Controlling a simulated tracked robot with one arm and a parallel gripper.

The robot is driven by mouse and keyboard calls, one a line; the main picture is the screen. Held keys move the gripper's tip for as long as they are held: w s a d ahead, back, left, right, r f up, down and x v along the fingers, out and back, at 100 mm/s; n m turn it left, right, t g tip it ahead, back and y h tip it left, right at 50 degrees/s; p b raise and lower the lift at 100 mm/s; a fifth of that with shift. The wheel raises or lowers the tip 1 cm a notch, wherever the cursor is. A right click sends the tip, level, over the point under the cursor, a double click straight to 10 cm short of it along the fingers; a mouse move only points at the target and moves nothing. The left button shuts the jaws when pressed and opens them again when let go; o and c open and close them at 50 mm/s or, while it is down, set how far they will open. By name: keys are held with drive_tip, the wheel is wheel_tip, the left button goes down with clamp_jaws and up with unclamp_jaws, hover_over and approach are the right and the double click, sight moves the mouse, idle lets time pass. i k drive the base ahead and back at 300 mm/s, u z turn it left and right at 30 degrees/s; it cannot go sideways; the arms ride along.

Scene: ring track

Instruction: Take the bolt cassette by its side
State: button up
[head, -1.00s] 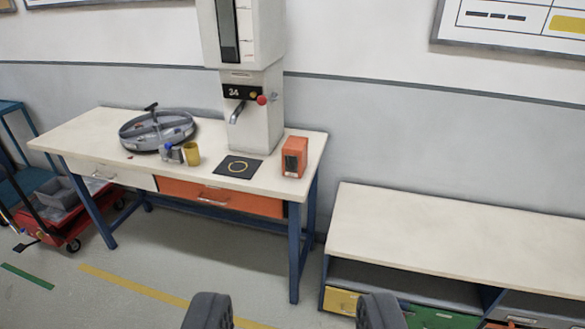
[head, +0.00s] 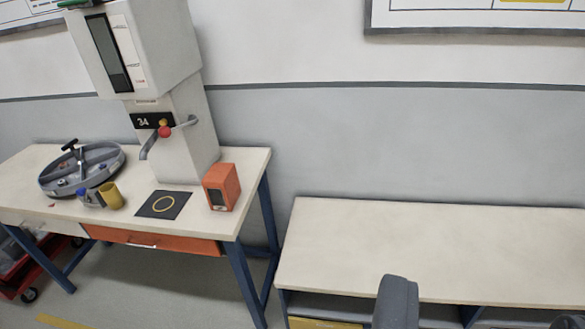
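The bolt cassette appears to be the small orange box (head: 222,187) with a dark window in its front. It stands upright on the right part of the workbench, beside a black mat. My gripper (head: 482,302) is open and empty at the bottom right of the view. Its left finger shows well, and only the tip of the right finger shows at the bottom edge. The gripper is well apart from the box, to the right of it and in front of the low shelf in the picture.
A low shelf (head: 430,245) with a bare top stands right of the bench.

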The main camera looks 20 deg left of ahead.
sight(221, 184)
drive_tip(key=z, duration=0.15)
drive_tip(key=i, duration=1.25)
drive_tip(key=u, duration=0.75)
drive_tip(key=i, duration=0.55)
drive_tip(key=u, duration=0.45)
